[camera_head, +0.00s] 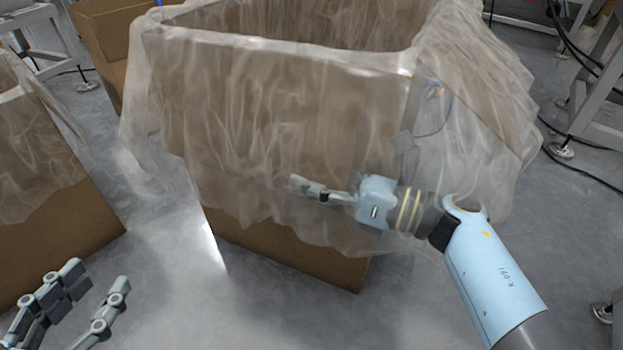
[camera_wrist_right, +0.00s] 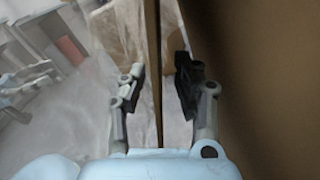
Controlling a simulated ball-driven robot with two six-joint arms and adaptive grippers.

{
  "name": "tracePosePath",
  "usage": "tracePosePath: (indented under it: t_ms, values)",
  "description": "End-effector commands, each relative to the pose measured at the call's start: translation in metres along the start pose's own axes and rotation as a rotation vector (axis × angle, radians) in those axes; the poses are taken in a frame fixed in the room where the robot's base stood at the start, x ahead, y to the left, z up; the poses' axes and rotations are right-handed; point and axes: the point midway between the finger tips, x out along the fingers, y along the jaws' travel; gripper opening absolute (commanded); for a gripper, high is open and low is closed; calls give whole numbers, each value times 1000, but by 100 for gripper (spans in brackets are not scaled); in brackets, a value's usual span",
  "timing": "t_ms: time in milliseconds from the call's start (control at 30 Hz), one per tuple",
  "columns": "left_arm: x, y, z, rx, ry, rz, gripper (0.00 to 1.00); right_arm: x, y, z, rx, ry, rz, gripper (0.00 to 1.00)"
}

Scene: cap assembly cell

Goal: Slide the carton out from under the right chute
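A large brown carton (camera_head: 290,255) with a cloudy plastic liner (camera_head: 270,130) draped over its rim stands on the floor, mid-view in the head view. My right gripper (camera_head: 306,189) is in front of its near face, low by the liner's lower part. In the right wrist view the right gripper (camera_wrist_right: 160,75) has its fingers apart, with a brown panel close on the right and a thin brown edge showing between them. I cannot tell whether the fingers touch the carton. My left gripper (camera_head: 98,277) is open and empty at the lower left. No chute is clearly visible.
Another lined carton (camera_head: 60,225) stands at the left edge, with a floor gap between the two. A further brown box (camera_head: 100,40) is behind. Grey metal frames (camera_head: 600,90) and black cables are at the right. The grey floor in front is clear.

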Motion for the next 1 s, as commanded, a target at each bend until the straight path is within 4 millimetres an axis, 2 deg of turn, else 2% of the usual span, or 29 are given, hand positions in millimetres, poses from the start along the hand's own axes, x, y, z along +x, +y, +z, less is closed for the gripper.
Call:
tracePosePath:
  t_ms: [333,600,1000]
  values:
    - [1,0,-3,2,12,0,40,2,0,0,-1,0,0,31]
    - [2,0,-3,2,11,0,40,1,0,0,-1,0,0,0]
    - [2,0,-3,1,10,0,40,1,0,0,-1,0,0,0]
